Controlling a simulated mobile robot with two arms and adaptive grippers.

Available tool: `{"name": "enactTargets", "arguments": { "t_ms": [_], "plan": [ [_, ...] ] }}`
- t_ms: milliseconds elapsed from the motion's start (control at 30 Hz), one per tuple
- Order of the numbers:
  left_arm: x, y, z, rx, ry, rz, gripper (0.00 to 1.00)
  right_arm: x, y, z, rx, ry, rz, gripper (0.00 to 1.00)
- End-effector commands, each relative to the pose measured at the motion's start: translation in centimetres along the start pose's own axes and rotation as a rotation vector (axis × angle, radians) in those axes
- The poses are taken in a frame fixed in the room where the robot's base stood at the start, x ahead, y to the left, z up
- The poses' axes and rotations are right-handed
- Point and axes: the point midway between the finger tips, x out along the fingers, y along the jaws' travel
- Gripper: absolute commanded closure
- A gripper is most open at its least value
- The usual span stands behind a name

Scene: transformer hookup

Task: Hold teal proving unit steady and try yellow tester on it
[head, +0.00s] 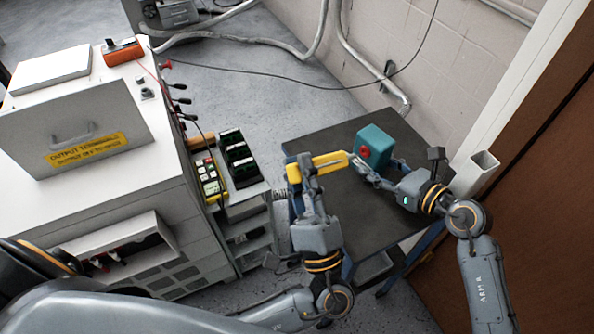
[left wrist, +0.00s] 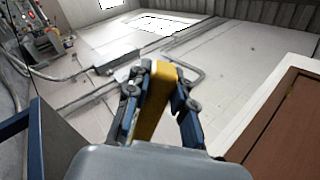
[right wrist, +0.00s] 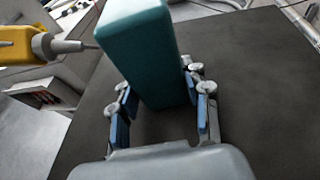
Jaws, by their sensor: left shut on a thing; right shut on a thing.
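The teal proving unit (head: 376,143) stands at the back of the dark table, its red socket (head: 365,152) facing left. My right gripper (head: 364,172) is shut on its lower part; the right wrist view shows blue finger pads on both sides of the teal block (right wrist: 140,50). My left gripper (head: 306,168) is shut on the yellow tester (head: 330,159), held level above the table's left edge. The tester (left wrist: 153,105) also shows between the fingers in the left wrist view. In the right wrist view its grey tip (right wrist: 68,46) reaches the teal unit's left side; I cannot tell whether it touches.
The dark table (head: 330,205) is otherwise mostly clear. A large white cabinet (head: 175,210) stands at left, with an orange device (head: 123,51) on top. A brown door (head: 540,190) is at right.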

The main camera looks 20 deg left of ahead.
Motion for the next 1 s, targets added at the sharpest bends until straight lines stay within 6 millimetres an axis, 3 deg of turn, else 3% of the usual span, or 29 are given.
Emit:
{"name": "enactTargets", "arguments": {
  "t_ms": [1000],
  "plan": [
    [0.18, -0.2, -0.56, -0.001, -0.001, 0.0, 1.0, 0.0, -0.01, -0.08, 0.001, 0.002, 0.0, 0.71]
  ]
}}
